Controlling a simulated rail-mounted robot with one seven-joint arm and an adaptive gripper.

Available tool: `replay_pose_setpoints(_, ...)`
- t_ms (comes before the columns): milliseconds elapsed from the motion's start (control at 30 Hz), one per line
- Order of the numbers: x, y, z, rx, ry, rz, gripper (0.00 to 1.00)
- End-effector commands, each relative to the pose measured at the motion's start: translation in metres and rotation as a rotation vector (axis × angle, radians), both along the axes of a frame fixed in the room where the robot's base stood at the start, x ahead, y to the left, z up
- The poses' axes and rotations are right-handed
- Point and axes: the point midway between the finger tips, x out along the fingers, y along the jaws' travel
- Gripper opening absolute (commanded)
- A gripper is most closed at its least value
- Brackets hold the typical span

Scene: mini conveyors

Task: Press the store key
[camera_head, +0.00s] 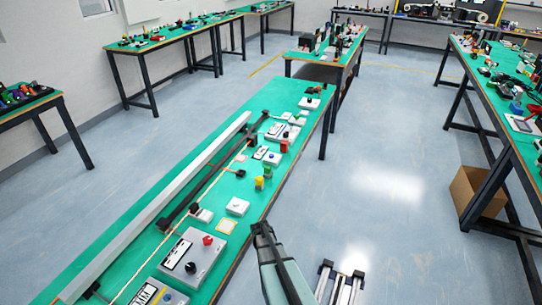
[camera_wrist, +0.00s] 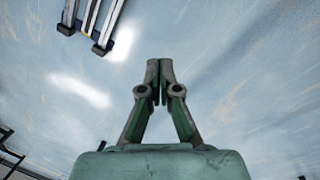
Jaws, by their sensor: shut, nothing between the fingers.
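My gripper (camera_head: 262,229) is shut and empty, beside the right edge of the long green-topped conveyor table (camera_head: 120,238) in the head view. In the wrist view my gripper (camera_wrist: 160,68) has its fingertips together over bare floor. Several small control boxes stand along the table. A large grey box (camera_head: 180,275) with a red knob (camera_head: 207,240) is near the front. A small white box (camera_head: 237,210) with a dark centre is left of and beyond my gripper. I cannot tell which control is the store key; labels are too small to read.
A long pale rail (camera_head: 160,201) runs along the table's left side. Yellow and green small parts (camera_head: 259,184) stand near its right edge. Open floor (camera_head: 370,200) lies right of the table. A cardboard box (camera_head: 477,192) sits under the right bench (camera_head: 490,85).

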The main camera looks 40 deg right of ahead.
Motion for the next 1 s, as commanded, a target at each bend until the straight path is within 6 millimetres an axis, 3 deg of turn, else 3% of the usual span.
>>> replay_pose_setpoints(33,0.014,-0.016,0.004,-0.006,-0.021,-0.017,0.0)
replay_pose_setpoints(200,0.047,-0.062,0.023,-0.024,-0.087,-0.067,0.0)
replay_pose_setpoints(567,0.108,-0.17,0.078,-0.065,-0.234,-0.171,0.0)
replay_pose_setpoints(1000,0.156,-0.329,0.179,-0.142,-0.421,-0.299,0.0)
